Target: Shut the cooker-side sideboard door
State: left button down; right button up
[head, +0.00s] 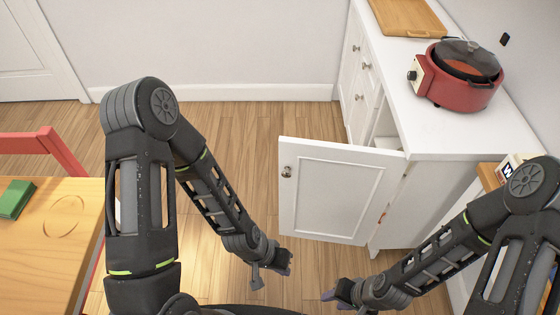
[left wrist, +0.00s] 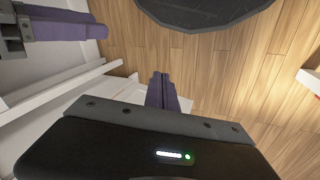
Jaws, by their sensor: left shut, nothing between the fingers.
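The sideboard door (head: 338,190) is white with a framed panel and a round knob (head: 287,171) near its free edge. It stands wide open, swung out from the white sideboard (head: 425,128) under the red cooker (head: 460,80). My left gripper (head: 287,262) is shut and empty, low in front of the door's free lower corner and apart from the knob. Its purple fingers (left wrist: 162,90) show together in the left wrist view. My right gripper (head: 328,295) is lower and to the right, before the door; its fingers (left wrist: 68,24) seem closed together in the left wrist view.
A wooden tray (head: 408,16) lies behind the cooker on the sideboard top. A wooden table (head: 50,245) with a green item (head: 15,198) and a red chair (head: 45,145) stand at the left. The wooden floor (head: 255,120) left of the door is clear.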

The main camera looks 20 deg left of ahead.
pick_arm(q)
jog(key=w+a+r+m+t+b, duration=0.1)
jog(key=w+a+r+m+b, duration=0.25)
jog(key=w, duration=0.55)
jog(key=w+a+r+m+t+b, duration=0.2)
jog(key=w+a+r+m+b, duration=0.1)
jog(key=r+m, duration=0.3)
jog(key=w+a+r+m+t+b, duration=0.1)
jog(key=w+a+r+m+b, duration=0.2)
jog(key=w+r+m, duration=0.3)
notch_tip(320, 180, up, 5)
jog(key=shift+a+r+t, duration=0.15)
jog(key=shift+a+t, duration=0.25)
jog(key=shift+a, duration=0.3)
jog(key=shift+w, duration=0.1)
send_near(287, 163)
notch_tip(287, 163, down, 3)
jog(key=d, duration=0.2)
jog(key=shift+w+a+f, duration=0.1)
jog(key=shift+w+f, duration=0.05)
jog(key=shift+w, duration=0.45)
jog(key=shift+w+f, duration=0.1)
jog(key=shift+w, duration=0.45)
